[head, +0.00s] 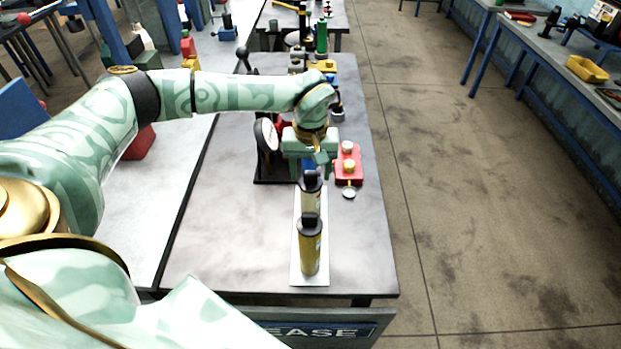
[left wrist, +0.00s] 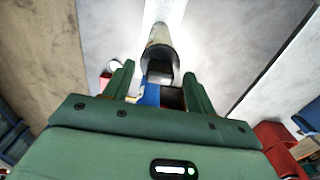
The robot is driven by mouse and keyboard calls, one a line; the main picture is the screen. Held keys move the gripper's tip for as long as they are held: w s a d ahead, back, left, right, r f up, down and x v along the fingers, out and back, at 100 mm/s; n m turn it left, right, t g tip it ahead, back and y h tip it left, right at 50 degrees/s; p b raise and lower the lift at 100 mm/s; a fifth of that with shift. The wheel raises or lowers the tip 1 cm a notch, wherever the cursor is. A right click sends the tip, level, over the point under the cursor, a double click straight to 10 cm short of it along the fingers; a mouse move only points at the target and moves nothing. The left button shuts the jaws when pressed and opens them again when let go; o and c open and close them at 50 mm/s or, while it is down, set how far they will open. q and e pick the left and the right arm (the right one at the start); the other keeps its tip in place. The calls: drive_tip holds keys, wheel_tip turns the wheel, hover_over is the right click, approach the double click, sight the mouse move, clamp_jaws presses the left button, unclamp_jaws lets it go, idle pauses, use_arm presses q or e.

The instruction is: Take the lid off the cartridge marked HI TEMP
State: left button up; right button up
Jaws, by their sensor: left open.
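I cannot read which is marked HI TEMP. My left gripper (head: 312,164) is just behind the rear cartridge, open. In the left wrist view, a cartridge (left wrist: 158,38) with a dark lid (left wrist: 160,70) lies just past the open fingers. A blue thing (left wrist: 150,95) shows between them, partly hidden.
Several bottles and tools crowd the far bench. The bench (head: 235,240) left of the cartridges is clear.

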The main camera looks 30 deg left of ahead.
use_arm(q)
drive_tip(key=shift+f, duration=0.65)
drive_tip(key=shift+c, duration=0.3)
drive_tip(key=c, duration=1)
drive_tip(key=shift+r, duration=0.15)
